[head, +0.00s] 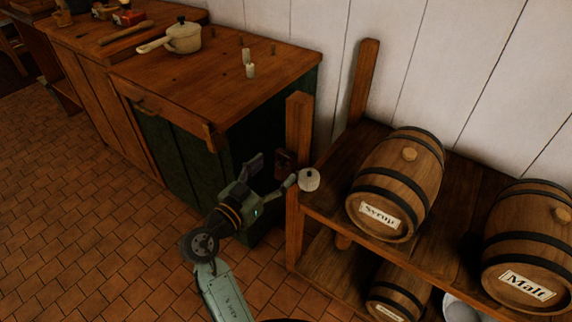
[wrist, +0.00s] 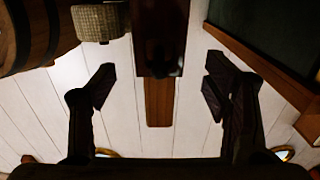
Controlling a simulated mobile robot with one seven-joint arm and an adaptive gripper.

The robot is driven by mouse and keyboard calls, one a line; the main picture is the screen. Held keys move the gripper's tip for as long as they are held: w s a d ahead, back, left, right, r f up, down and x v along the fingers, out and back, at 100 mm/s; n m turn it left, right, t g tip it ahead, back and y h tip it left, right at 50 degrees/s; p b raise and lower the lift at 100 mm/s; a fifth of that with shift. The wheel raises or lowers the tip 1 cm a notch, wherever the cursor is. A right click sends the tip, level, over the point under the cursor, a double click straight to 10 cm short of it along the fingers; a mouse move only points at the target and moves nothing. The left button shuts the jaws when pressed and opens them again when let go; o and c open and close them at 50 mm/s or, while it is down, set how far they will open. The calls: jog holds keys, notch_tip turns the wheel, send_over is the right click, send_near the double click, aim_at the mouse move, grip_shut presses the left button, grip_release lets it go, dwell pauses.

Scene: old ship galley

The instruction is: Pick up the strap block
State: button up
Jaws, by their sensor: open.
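The strap block appears to be the small dark brown block (head: 286,160) at the front wooden post of the barrel rack; its details are too dark to make out. In the wrist view the dark block (wrist: 160,38) shows at top centre, in front of the lighter post. My gripper (head: 272,172) is open and empty, its fingers spread to either side of the block in the picture. In the wrist view the fingers (wrist: 160,82) frame the middle, with the block above the gap between their tips. I cannot tell how far off the block is.
A pale round pot-like thing (head: 309,181) sits on the rack's corner close to one finger; its woven-looking side shows in the wrist view (wrist: 98,23). A green-sided cabinet (head: 185,150) stands left. Tiled floor is open front left.

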aim_at(283, 160)
jog(key=p+x, duration=0.2)
jog(key=x, duration=0.2)
jog(key=shift+w+d, duration=0.1)
jog(key=shift+w, duration=0.05)
jog(key=shift+w+d+f, duration=0.1)
jog(key=shift+w+d, duration=0.25)
jog(key=shift+w, duration=0.1)
jog(key=shift+c, duration=0.5)
jog(key=c, duration=1.2)
